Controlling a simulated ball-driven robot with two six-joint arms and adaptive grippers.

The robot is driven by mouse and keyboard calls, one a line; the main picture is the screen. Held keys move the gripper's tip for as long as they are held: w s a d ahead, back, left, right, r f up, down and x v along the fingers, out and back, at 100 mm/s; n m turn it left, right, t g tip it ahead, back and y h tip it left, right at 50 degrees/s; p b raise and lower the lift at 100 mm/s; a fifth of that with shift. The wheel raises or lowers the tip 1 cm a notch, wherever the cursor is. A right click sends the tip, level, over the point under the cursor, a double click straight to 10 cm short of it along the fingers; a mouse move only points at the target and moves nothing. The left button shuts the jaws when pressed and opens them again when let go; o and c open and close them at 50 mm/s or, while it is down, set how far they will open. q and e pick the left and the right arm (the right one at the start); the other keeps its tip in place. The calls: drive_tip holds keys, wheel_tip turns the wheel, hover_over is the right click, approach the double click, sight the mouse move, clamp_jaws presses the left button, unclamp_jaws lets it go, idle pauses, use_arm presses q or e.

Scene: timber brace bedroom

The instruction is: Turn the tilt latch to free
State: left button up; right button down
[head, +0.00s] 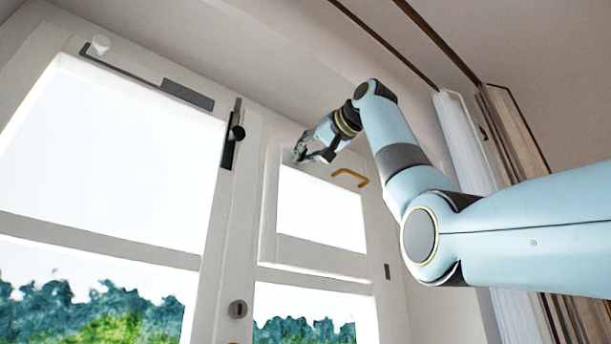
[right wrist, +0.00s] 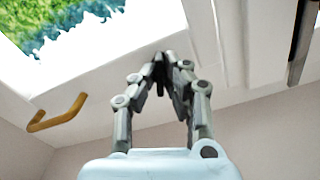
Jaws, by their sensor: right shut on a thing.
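My right gripper (head: 303,156) reaches up to the top rail of the small upper sash in the right-hand window. In the right wrist view, my right gripper (right wrist: 165,60) has its fingertips together on a small dark piece at the frame, which appears to be the tilt latch (right wrist: 159,80). The fingers hide most of it, so I cannot tell which way it is turned. The small sash (head: 318,249) looks closed in its frame. My left gripper is in neither view.
A yellow pull handle (head: 350,177) sits on the sash right of my gripper. A dark bar with a white knob (head: 99,45) runs along the left window's top. Curtains (head: 470,140) hang at right.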

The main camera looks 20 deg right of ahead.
drive_tip(key=shift+n, duration=2)
drive_tip(key=c, duration=1.4)
unclamp_jaws()
drive_tip(key=shift+w, duration=0.15)
drive_tip(key=shift+c, duration=0.2)
drive_tip(key=v, duration=1.2)
